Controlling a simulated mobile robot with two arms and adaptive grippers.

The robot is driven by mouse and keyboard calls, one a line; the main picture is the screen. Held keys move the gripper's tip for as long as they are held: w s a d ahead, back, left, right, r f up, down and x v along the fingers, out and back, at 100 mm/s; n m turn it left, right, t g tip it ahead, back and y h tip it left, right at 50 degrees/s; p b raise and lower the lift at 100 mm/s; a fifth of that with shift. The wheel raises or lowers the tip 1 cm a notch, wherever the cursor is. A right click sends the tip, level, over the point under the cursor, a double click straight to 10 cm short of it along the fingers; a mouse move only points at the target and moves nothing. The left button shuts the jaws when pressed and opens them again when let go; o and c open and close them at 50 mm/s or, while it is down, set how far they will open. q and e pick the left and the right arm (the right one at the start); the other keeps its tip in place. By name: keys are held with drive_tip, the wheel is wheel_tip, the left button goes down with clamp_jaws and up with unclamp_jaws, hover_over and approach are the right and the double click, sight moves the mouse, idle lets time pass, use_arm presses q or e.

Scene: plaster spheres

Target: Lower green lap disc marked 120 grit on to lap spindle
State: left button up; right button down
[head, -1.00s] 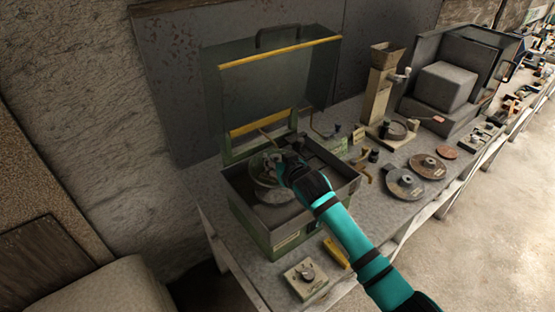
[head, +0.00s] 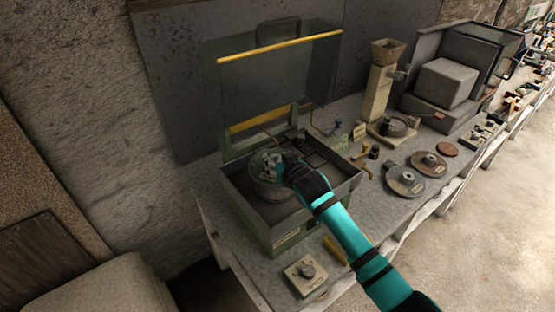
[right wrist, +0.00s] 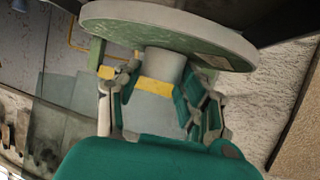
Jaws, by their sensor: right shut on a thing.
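The green lap disc (head: 259,161) is held by its hub over the open basin of the green lapping machine (head: 290,241). In the right wrist view the disc (right wrist: 205,30) spans the top, with a pale grey hub (right wrist: 163,64) between the fingers. My right gripper (head: 284,167) is shut on this hub; the fingers (right wrist: 163,88) stand on either side of it. A round grey bowl (head: 272,192) shows just below the disc. The spindle is hidden, and I cannot tell whether the disc touches it. The grit mark is unreadable. My left gripper is not in view.
The machine's clear lid (head: 280,85) with yellow strips stands raised behind the basin. Other lap discs (head: 404,181) lie on the bench to the right. A control box (head: 305,275) sits in front, and a hopper stand (head: 380,95) stands behind right.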

drive_tip(key=shift+f+b, duration=1.5)
drive_tip(key=shift+f, duration=0.8)
drive_tip(key=shift+r, duration=0.15)
drive_tip(key=shift+r+p, duration=2.5)
drive_tip(key=shift+r, duration=0.05)
drive_tip(key=shift+p, duration=0.5)
drive_tip(key=shift+f+b, duration=1.8)
drive_tip(key=shift+f, duration=0.8)
